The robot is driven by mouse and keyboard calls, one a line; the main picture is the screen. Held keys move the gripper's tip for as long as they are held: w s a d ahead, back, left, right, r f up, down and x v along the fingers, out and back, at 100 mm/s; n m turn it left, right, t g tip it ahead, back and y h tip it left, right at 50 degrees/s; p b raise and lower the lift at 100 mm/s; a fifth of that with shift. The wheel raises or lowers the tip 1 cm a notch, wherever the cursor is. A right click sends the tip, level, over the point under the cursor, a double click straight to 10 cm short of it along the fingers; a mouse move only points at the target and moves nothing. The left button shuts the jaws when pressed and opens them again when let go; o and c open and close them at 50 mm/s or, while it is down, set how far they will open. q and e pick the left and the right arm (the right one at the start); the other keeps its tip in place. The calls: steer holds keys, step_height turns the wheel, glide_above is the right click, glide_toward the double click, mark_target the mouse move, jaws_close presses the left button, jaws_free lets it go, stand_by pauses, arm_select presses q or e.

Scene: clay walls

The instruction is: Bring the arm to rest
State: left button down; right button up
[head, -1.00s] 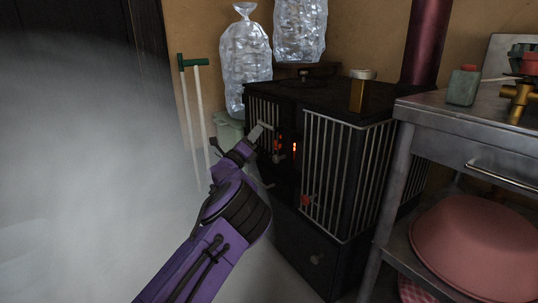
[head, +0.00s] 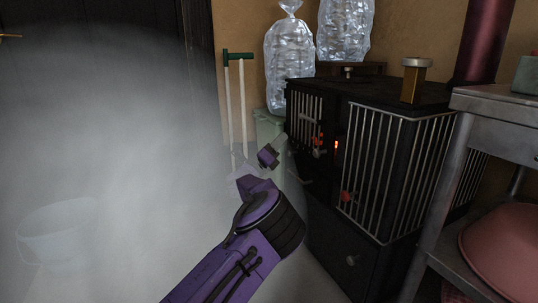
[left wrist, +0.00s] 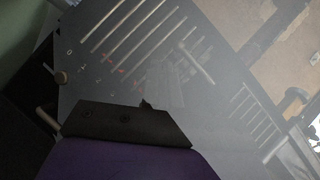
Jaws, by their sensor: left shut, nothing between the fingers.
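My purple left arm comes in from the bottom of the head view. My left gripper (head: 279,141) is at its upper end, shut and empty, in front of the pale green bin and just left of the black stove (head: 375,170) in the picture. In the left wrist view the dark gripper (left wrist: 146,104) shows above the purple wrist, with the stove's pale bars behind it, hazy and tilted. Nothing is held. My right gripper does not show.
The stove glows behind its barred front, with small red knobs. A metal table (head: 500,108) stands at the right. A green bin (head: 268,124), clear bags (head: 289,66) and a green-handled tool (head: 239,56) stand behind. A hazy bucket (head: 58,230) is on the open floor at left.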

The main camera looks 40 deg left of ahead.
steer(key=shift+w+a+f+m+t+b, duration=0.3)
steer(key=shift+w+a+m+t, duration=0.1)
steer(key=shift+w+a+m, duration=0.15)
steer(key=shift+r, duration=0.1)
arm_select(q)
steer(key=shift+s+a+f, duration=0.55)
steer(key=shift+s+f, duration=0.1)
steer(key=shift+s, duration=0.25)
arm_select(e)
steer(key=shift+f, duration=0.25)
